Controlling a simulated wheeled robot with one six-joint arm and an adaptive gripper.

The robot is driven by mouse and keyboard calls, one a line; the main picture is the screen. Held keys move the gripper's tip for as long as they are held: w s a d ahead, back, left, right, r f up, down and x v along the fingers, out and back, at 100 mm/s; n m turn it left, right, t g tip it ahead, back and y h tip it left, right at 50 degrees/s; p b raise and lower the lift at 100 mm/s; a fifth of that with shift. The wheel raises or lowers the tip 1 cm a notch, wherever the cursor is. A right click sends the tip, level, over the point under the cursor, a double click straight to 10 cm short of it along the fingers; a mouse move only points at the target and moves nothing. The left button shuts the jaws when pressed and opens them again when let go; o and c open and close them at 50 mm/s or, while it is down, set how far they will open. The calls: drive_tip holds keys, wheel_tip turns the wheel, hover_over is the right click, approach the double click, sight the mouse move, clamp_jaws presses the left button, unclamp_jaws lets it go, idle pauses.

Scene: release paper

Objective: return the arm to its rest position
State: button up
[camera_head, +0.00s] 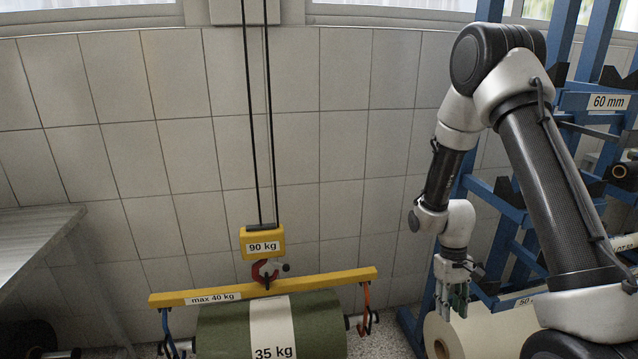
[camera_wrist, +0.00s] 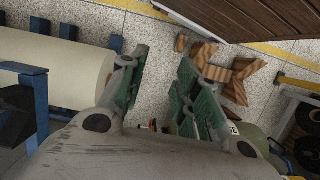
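My gripper (camera_head: 453,303) hangs at the end of my bent arm on the right side of the head view, with its green fingers pointing down. In the wrist view my gripper (camera_wrist: 164,58) has its two green finger pads apart, with bare speckled floor between them and nothing held. In the head view it is in front of the blue rack and close to a cream paper roll (camera_head: 488,330); whether it touches the roll cannot be told. The cream roll also shows in the wrist view (camera_wrist: 65,73), left of the fingers.
A yellow beam (camera_head: 325,281) marked max 40 kg hangs from a 90 kg hoist (camera_head: 263,243), above a green roll (camera_head: 225,330) with a 35 kg label. The blue rack (camera_head: 590,45) stands at right. A grey table (camera_head: 35,225) is at left. Wooden chocks (camera_wrist: 238,75) lie on the floor.

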drive_tip(key=s+r+t, duration=0.2)
drive_tip(key=s+r, duration=0.4)
drive_tip(key=r, duration=0.6)
drive_tip(key=s+d+r+m+t, duration=0.1)
drive_tip(key=s+r+t, duration=0.2)
drive_tip(key=r, duration=0.9)
drive_tip(key=s+d+r+t, duration=0.1)
drive_tip(key=s+r+t, duration=0.1)
drive_tip(key=s+r, duration=0.6)
wheel_tip(320, 180, up, 4)
drive_tip(key=shift+s+d+r+m+t+y, duration=0.2)
drive_tip(key=shift+s+m+t+y, duration=0.1)
drive_tip(key=shift+s+m+t, duration=0.1)
